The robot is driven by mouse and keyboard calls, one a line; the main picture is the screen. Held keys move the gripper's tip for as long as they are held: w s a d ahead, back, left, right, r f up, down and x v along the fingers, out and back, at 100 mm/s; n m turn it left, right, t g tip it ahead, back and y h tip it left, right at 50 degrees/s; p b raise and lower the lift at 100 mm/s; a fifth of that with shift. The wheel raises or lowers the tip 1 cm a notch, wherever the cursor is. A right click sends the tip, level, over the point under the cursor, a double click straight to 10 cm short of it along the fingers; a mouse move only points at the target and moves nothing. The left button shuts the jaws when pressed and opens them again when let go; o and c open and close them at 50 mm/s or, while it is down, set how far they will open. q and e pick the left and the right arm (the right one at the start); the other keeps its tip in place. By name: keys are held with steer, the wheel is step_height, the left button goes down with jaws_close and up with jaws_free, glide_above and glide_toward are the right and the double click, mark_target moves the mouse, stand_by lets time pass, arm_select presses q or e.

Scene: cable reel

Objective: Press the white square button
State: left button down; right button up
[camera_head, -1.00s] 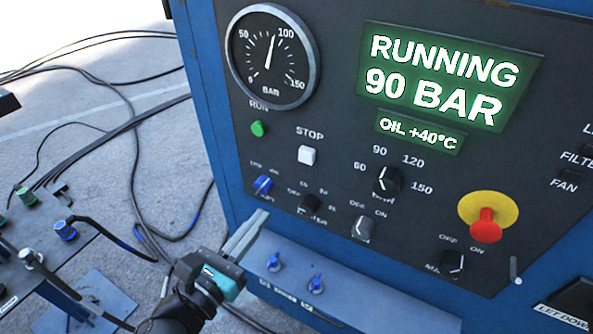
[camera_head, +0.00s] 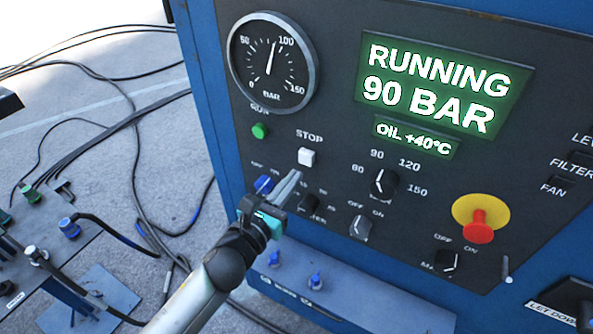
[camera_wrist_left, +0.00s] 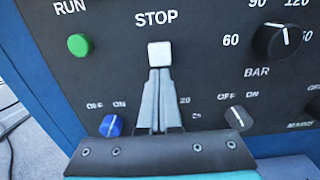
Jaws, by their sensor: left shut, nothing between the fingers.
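The white square button (camera_head: 306,157) sits under the STOP label on the dark panel. It also shows in the left wrist view (camera_wrist_left: 159,54), at the upper middle. My left gripper (camera_head: 295,175) is shut and empty. Its fingertips (camera_wrist_left: 159,72) point at the panel and appear just below the button in both views. I cannot tell whether they touch it. The gripper hides part of the lower knobs. The button's face is uncovered. My right gripper does not show.
A green RUN button (camera_head: 260,131) is up and left of the white one. A blue knob (camera_head: 264,184) lies beside my left gripper. A black dial (camera_head: 384,183) and a red emergency knob (camera_head: 480,226) are to the right. A blue ledge (camera_head: 350,290) juts out below.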

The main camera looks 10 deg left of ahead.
arm_select(q)
steer(key=shift+x, duration=1.1)
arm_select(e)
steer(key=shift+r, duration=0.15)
